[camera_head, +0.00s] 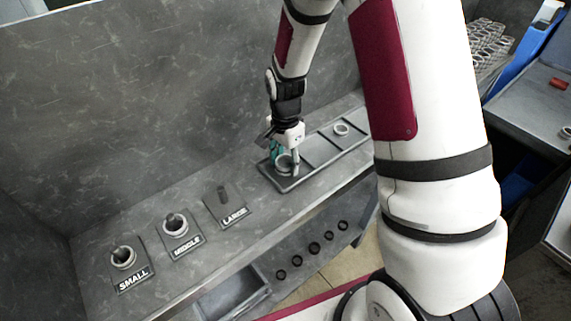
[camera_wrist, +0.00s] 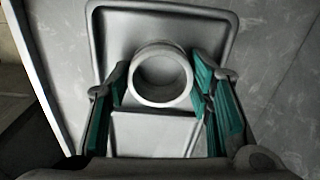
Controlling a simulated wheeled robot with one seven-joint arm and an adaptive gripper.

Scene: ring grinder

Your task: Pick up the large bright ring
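A bright ring (camera_wrist: 160,75) lies in an end compartment of the dark tray (camera_wrist: 228,22). In the head view the same ring (camera_head: 284,164) shows in the tray's (camera_head: 291,187) left compartment, partly covered by my gripper. My gripper (camera_head: 285,158) points down at it. In the wrist view my gripper (camera_wrist: 160,92) is open, with its green-padded fingers on either side of the ring. A gap shows between the ring and the left finger; the right finger is very close, and I cannot tell whether it touches.
Another ring (camera_head: 341,129) lies in the tray's right compartment; the middle one looks empty. To the left stand the SMALL holder (camera_head: 133,272) and MIDDLE holder (camera_head: 186,244) with rings, and the LARGE holder (camera_head: 233,215) with a bare peg.

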